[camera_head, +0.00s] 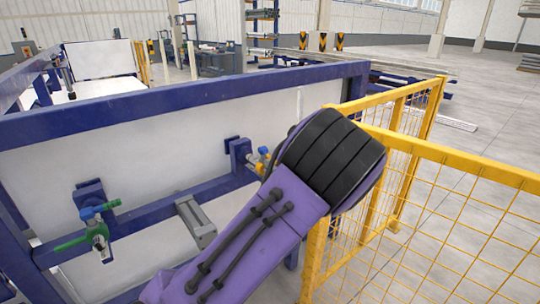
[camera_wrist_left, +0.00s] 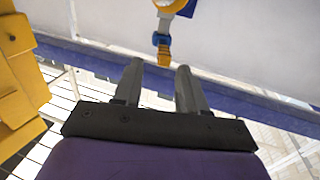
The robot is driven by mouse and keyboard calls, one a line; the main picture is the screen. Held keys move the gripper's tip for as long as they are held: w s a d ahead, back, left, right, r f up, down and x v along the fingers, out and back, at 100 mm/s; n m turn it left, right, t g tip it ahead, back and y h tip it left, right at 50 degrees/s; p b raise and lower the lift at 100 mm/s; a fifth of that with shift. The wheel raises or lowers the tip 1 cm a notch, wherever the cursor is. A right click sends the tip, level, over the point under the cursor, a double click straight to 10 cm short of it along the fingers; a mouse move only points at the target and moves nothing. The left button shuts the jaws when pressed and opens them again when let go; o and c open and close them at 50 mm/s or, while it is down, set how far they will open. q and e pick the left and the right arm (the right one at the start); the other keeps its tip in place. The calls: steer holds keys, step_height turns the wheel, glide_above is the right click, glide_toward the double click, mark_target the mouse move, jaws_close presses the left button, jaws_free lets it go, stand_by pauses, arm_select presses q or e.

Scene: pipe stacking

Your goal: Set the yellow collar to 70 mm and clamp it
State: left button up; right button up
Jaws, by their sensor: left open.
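The yellow collar (camera_head: 265,160) is at the blue frame's rail in the head view, partly hidden by my arm's black wrist. A small blue part shows on it. In the left wrist view the yellow collar (camera_wrist_left: 172,5) is cut off by the top edge. A blue part (camera_wrist_left: 161,39) and an orange-yellow tip (camera_wrist_left: 163,56) extend from it toward my left gripper (camera_wrist_left: 158,72). My left gripper is open and empty. The tip lines up between its fingertips in the picture; contact cannot be told. My right gripper is not in view. No scale reading is legible.
A grey block (camera_head: 196,221) sits between the collars. A yellow mesh fence (camera_head: 440,152) stands close on the right of my arm.

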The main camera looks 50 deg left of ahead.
arm_select(q)
steer(key=v, duration=0.3)
